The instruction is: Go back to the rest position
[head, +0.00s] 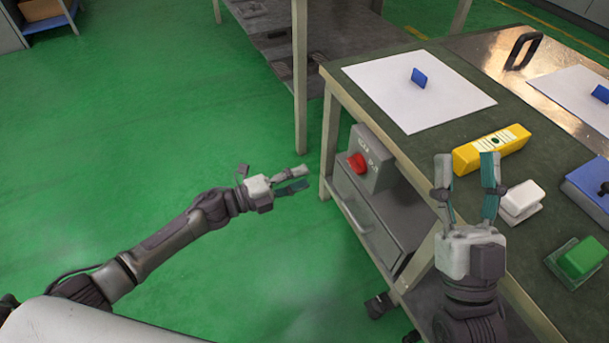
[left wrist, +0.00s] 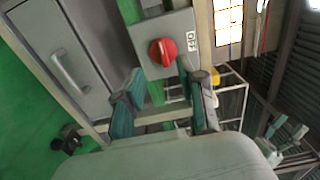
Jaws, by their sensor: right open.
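My left gripper (head: 302,179) is over the green floor, left of the workbench, with its fingers spread and nothing between them. In the left wrist view its fingers (left wrist: 160,98) are apart, in front of the grey box with a red knob (left wrist: 163,52). My right gripper (head: 467,167) is open and empty above the left edge of the bench. Its fingertips point toward the yellow box (head: 492,148) and appear close to it, but the gap is hard to judge. A white block (head: 521,201) is right of the right gripper.
The workbench (head: 370,125) carries a white sheet (head: 415,95) with a blue piece (head: 419,78), a blue box (head: 590,185) and a green block (head: 582,258). A grey box with a red knob (head: 372,160) and a drawer cabinet (head: 365,215) are below the bench top. The floor at left is clear.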

